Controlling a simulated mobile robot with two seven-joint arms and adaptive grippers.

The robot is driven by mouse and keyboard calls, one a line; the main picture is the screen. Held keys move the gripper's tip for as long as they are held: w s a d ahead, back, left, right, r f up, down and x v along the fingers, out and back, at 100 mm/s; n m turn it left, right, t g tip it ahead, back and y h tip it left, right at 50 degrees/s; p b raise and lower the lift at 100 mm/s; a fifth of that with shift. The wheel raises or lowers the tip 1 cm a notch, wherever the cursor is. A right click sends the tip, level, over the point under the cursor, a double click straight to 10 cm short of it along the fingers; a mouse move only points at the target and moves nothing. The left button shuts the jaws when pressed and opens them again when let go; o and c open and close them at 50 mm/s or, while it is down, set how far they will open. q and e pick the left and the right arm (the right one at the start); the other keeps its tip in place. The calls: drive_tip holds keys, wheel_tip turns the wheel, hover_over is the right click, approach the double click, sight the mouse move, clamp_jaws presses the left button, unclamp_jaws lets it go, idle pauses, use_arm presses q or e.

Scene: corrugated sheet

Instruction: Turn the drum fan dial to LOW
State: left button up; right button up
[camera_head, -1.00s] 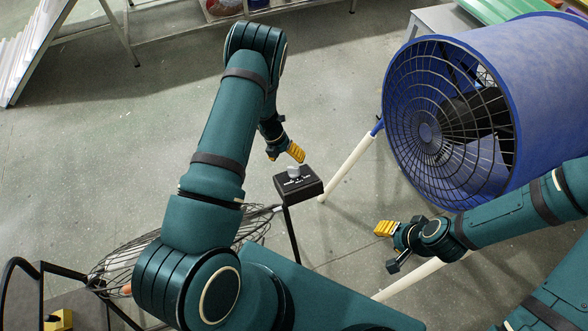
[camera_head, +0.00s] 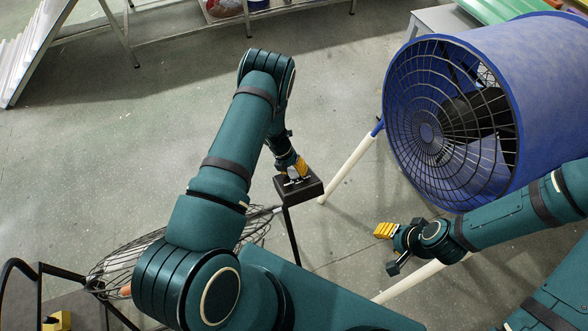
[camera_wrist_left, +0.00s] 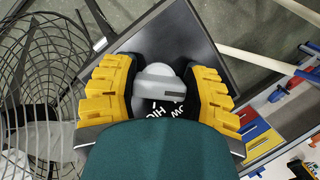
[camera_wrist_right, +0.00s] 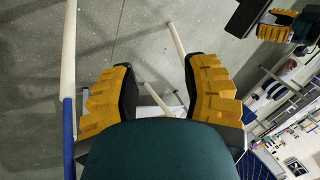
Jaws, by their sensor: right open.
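The drum fan (camera_head: 545,75) is a big blue cylinder with a wire grille, at the upper right of the head view. The dial (camera_wrist_left: 160,88) is a light grey knob on a black control box (camera_head: 307,188) on a dark post. White lettering, partly hidden, shows below the knob in the left wrist view; I cannot read the dial's setting. My left gripper (camera_head: 292,170) is at the box, its open yellow fingers (camera_wrist_left: 160,95) on either side of the knob, apparently not squeezing it. My right gripper (camera_head: 384,230) is open and empty, right of the box, before the fan (camera_wrist_right: 160,90).
A wire cage (camera_head: 125,265) lies at the lower left. A shelf (camera_head: 270,10) is at the back. The floor (camera_head: 90,150) at the left is clear.

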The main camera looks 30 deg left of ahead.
use_arm(q)
drive_tip(key=shift+c, duration=0.5)
use_arm(e)
drive_tip(key=shift+f, duration=0.2)
use_arm(q)
drive_tip(key=shift+b, duration=0.35)
drive_tip(key=m+h+b, duration=0.1)
drive_tip(key=m+b, duration=0.1)
drive_tip(key=m, duration=0.1)
drive_tip(key=shift+f+b, duration=0.15)
drive_tip(key=shift+b, duration=0.15)
drive_tip(key=m+h+b, duration=0.1)
drive_tip(key=m, duration=0.1)
drive_tip(key=m+b, duration=0.2)
drive_tip(key=shift+d+m+g+h+b, duration=0.15)
drive_tip(key=shift+m+g+h+b, duration=0.15)
drive_tip(key=shift+g+h, duration=0.1)
drive_tip(key=shift+r+m, duration=0.2)
drive_tip(key=shift+m, duration=0.1)
use_arm(e)
wheel_tip(320, 180, down, 7)
drive_tip(key=s, duration=0.2)
drive_tip(key=shift+a+g, duration=0.2)
drive_tip(key=shift+g, duration=0.2)
use_arm(q)
drive_tip(key=o, duration=1.2)
